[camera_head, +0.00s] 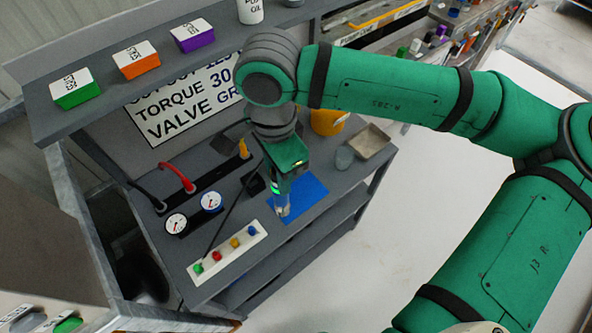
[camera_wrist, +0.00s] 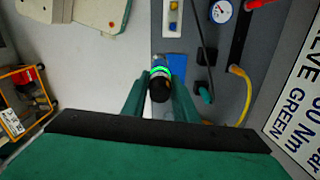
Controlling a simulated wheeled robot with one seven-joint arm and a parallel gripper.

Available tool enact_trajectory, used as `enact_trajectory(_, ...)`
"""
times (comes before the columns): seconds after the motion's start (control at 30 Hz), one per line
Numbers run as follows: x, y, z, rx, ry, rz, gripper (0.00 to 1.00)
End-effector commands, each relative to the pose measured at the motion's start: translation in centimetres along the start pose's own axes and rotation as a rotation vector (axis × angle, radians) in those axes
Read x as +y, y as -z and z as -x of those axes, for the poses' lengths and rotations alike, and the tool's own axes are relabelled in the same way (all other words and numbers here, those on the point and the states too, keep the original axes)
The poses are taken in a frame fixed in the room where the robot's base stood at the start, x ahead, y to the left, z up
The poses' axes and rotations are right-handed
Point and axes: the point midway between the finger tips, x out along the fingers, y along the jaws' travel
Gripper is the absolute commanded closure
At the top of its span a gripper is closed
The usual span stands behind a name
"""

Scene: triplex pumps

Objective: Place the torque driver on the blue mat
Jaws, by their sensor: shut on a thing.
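The blue mat (camera_head: 309,191) lies flat on the grey bench near its front edge. In the wrist view a strip of the mat (camera_wrist: 178,61) shows beyond the held tool. My gripper (camera_head: 279,188) points down at the mat's left part and is shut on the torque driver (camera_head: 282,208). In the wrist view the torque driver (camera_wrist: 160,84) sits between the two green fingers, its black end toward the camera, with a bright green ring. Its lower end is hard to see, so I cannot tell whether it touches the mat.
A white strip with coloured buttons (camera_head: 227,252) lies left of the mat. Two gauges (camera_head: 211,201) and a red-ended hose (camera_head: 189,186) are behind it. A shelf (camera_head: 180,67) overhangs the bench.

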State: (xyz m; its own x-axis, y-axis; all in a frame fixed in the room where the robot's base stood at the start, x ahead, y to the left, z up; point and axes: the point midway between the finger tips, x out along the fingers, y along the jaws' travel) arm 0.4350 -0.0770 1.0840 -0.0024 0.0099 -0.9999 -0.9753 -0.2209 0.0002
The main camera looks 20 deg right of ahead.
Motion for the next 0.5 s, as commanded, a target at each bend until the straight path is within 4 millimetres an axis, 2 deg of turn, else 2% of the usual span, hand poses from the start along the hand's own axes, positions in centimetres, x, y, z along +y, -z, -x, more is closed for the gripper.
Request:
enact_trajectory(0.27, -3.2, 4.5, -2.4, -0.002, -0.001, -0.005, 1.00)
enact_trajectory(0.5, -4.9, 6.8, -6.0, -0.003, 0.000, -0.002, 1.00)
